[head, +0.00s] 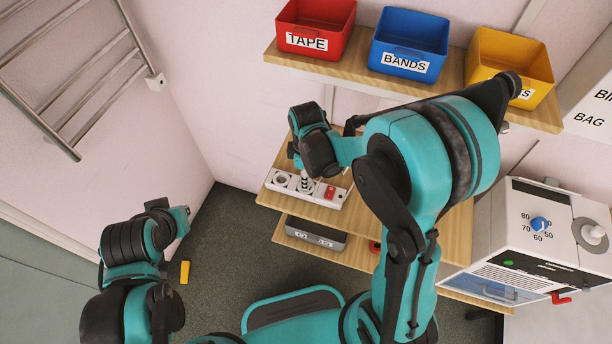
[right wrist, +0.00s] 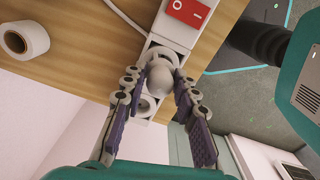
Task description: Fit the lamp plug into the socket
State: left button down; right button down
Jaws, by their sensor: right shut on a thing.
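The white power strip (head: 335,200) lies on the upper wooden shelf, with round sockets and a red switch. In the right wrist view the pale rounded lamp plug (right wrist: 158,78) is between the fingers of my right gripper (right wrist: 160,86), which is shut on it. In the head view my right gripper (head: 304,180) points down at the strip and mostly hides the plug. My left gripper (head: 170,213) is at lower left, its fingers unclear.
A red bin (head: 315,15), blue bin (head: 409,35) and yellow bin (head: 505,55) stand on a shelf above. A grey box (head: 315,236) is on the lower shelf. A white machine (head: 530,255) stands right. A white roll (right wrist: 25,40) is near the strip. Floor at left is mostly clear.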

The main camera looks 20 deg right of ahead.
jog(key=shift+f+b, duration=0.8)
jog(key=shift+f, duration=0.25)
jog(key=c, duration=1.1)
grip_release()
jog(key=shift+r, duration=0.1)
notch_tip(320, 180, up, 12)
